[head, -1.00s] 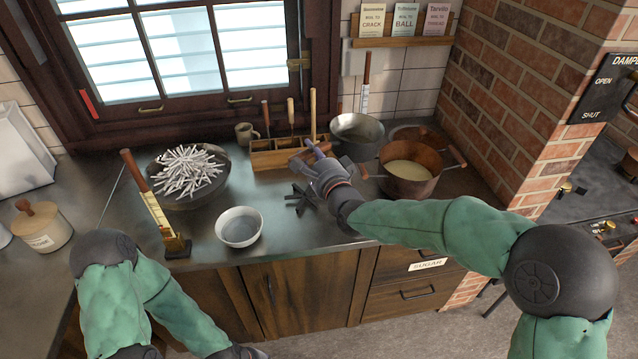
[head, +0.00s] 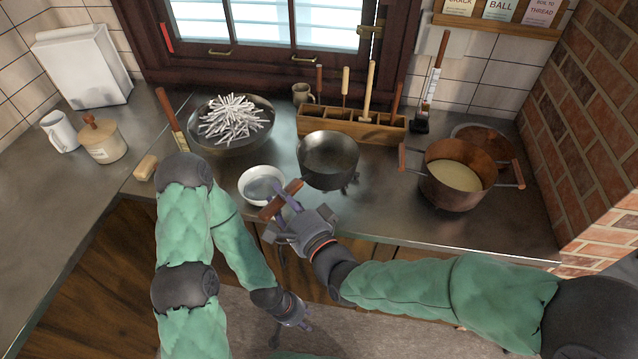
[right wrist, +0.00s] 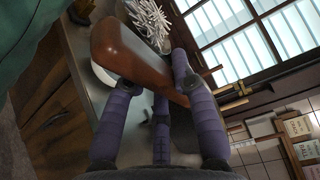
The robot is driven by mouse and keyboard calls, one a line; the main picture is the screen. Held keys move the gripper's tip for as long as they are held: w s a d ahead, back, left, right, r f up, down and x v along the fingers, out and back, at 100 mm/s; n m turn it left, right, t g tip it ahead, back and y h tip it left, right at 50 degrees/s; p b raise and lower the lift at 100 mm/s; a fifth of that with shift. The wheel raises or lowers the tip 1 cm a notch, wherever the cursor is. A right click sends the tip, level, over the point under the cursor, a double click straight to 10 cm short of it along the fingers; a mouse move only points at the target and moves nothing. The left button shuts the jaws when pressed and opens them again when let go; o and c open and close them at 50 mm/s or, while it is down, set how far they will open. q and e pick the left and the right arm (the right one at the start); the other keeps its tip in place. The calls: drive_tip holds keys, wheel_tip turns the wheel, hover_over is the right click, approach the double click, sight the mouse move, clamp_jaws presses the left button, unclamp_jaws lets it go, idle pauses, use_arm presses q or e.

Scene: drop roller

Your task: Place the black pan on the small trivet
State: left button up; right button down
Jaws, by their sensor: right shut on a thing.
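The black pan (head: 330,152) is over the middle of the counter in the head view, its wooden handle (head: 281,200) pointing front left. My right gripper (head: 288,212) is shut on that handle, which also shows between the fingers in the right wrist view (right wrist: 135,62). The small dark trivet (head: 347,185) is mostly hidden under the pan; only a bit of it shows at the pan's front right. I cannot tell whether the pan touches it. My left gripper (head: 296,313) hangs low in front of the counter, away from the pan; its jaws are unclear.
A white bowl (head: 262,186) sits just left of the pan handle. A wooden tool rack (head: 352,127) stands close behind the pan. A copper pot (head: 455,190) is to the right, and a bowl of white sticks (head: 234,125) is behind left. Counter between pan and pot is clear.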

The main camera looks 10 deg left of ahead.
sight(309, 180)
drive_tip(key=w+f, duration=0.1)
drive_tip(key=w, duration=0.1)
drive_tip(key=w+f+b, duration=0.1)
drive_tip(key=w, duration=0.2)
drive_tip(key=w+d+f+b, duration=0.1)
drive_tip(key=w, duration=0.1)
drive_tip(key=shift+w+d+f, duration=0.1)
drive_tip(key=shift+w+f, duration=0.05)
drive_tip(key=shift+f, duration=0.05)
drive_tip(key=w+f+b, duration=0.3)
drive_tip(key=w+f, duration=0.1)
drive_tip(key=f, duration=0.4)
drive_tip(key=shift+w+d+f, duration=0.15)
drive_tip(key=shift+w+d, duration=0.05)
drive_tip(key=shift+d, duration=0.1)
drive_tip(key=shift+f, duration=0.1)
drive_tip(key=c, duration=1)
unclamp_jaws()
drive_tip(key=shift+s+f, duration=0.1)
drive_tip(key=shift+f, duration=0.05)
